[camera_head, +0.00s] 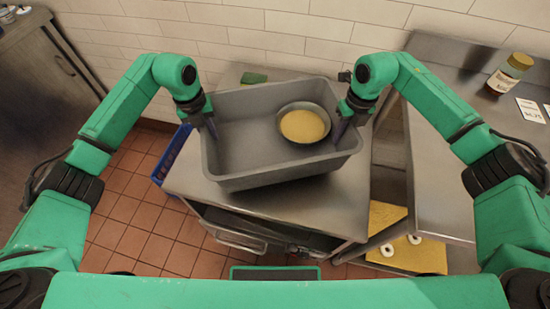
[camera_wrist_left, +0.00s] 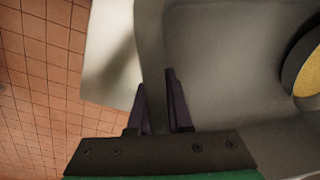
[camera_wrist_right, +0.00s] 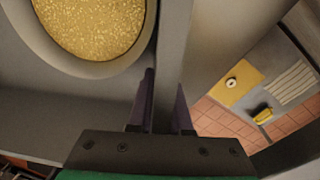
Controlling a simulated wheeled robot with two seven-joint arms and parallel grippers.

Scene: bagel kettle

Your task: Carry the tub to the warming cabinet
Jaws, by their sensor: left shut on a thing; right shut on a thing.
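A grey rectangular tub (camera_head: 245,150) is over a steel-topped cabinet in the head view, slightly tilted in the picture. I cannot tell whether its bottom touches the top. A round dark pan (camera_head: 304,123) with yellow grainy contents sits inside, toward the tub's right end. My left gripper (camera_head: 208,122) is shut on the tub's left wall, one finger on each side, as the left wrist view (camera_wrist_left: 158,105) shows. My right gripper (camera_head: 347,122) is shut on the right wall, and the right wrist view (camera_wrist_right: 165,105) shows the wall between the fingers. I cannot tell which unit is the warming cabinet.
The steel cabinet (camera_head: 310,205) has a handle on its front. A steel counter (camera_head: 437,175) at right carries a jar (camera_head: 510,73) and cards. Yellow boards (camera_head: 412,254) with white rings lie lower. A blue crate (camera_head: 172,155) stands left on the tiled floor (camera_head: 130,210). A green sponge (camera_head: 254,78) lies behind the tub.

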